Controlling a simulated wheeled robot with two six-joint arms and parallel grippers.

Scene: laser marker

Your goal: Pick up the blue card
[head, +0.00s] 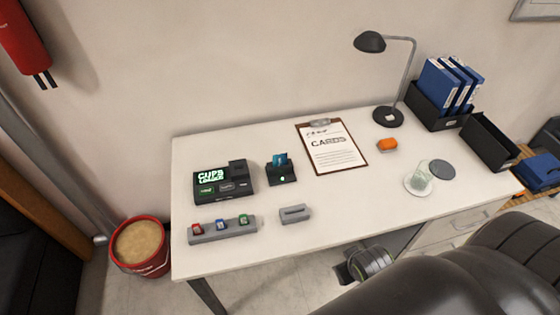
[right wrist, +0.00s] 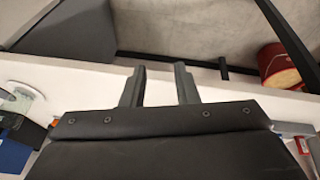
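A grey rack (head: 223,234) at the front left of the desk holds small cards upright: a red card (head: 197,229), a blue card (head: 221,225) in the middle and a green card (head: 243,219). Another blue card-like piece (head: 280,159) stands in a small black device (head: 282,177) with a green light. My right gripper (right wrist: 159,78) is open, its two fingers apart with nothing between them. My left gripper is not in view.
A black display box (head: 223,182) and a grey slotted block (head: 295,214) stand near the rack. A clipboard (head: 331,148), an orange object (head: 387,145), a glass (head: 420,179) and a lamp (head: 388,116) are farther right. A red bucket (head: 140,249) stands on the floor.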

